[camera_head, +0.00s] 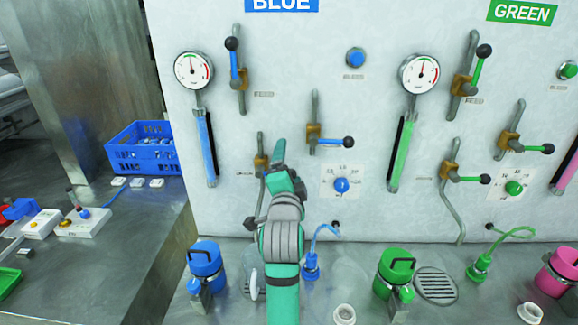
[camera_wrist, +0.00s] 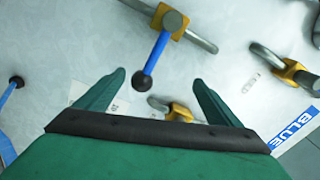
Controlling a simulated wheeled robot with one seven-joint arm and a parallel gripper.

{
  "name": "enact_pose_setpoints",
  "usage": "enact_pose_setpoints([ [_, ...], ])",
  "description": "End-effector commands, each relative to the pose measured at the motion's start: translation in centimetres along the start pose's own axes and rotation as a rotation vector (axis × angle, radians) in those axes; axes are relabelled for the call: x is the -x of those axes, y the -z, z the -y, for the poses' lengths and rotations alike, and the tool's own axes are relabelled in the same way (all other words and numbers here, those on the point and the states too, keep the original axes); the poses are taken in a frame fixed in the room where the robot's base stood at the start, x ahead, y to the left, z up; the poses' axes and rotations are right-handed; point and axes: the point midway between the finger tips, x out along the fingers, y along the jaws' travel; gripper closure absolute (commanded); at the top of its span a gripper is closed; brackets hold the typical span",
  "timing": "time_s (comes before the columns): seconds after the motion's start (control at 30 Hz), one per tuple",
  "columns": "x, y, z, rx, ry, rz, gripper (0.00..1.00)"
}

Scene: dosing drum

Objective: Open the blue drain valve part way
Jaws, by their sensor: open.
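The blue drain valve (camera_head: 260,162) is the low left valve on the blue section in the head view. Its brass-coloured body shows beside my gripper (camera_head: 280,155), which hides its lever. In the wrist view, the valve body (camera_wrist: 170,22) sits at the top on a grey pipe. Its blue lever (camera_wrist: 152,60) stands across the pipe and ends in a black ball. The ball lies in the picture gap between the fingers of my gripper (camera_wrist: 155,82). The gripper is open, with nothing held. Whether a finger touches the lever cannot be told.
Two more blue-section valves, the upper one (camera_head: 240,75) and the middle one (camera_head: 316,138), are close by. A blue dial (camera_head: 341,185) is to the right. A gauge (camera_head: 194,70) hangs at left. A blue canister (camera_head: 205,262) stands on the bench below.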

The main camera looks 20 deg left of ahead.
Motion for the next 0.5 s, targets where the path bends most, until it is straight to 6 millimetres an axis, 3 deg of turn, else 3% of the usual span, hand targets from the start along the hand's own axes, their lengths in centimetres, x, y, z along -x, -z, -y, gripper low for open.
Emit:
enact_pose_setpoints([
  [0.5, 0.0, 0.1, 1.5, 0.0, 0.001, 0.0, 0.12],
])
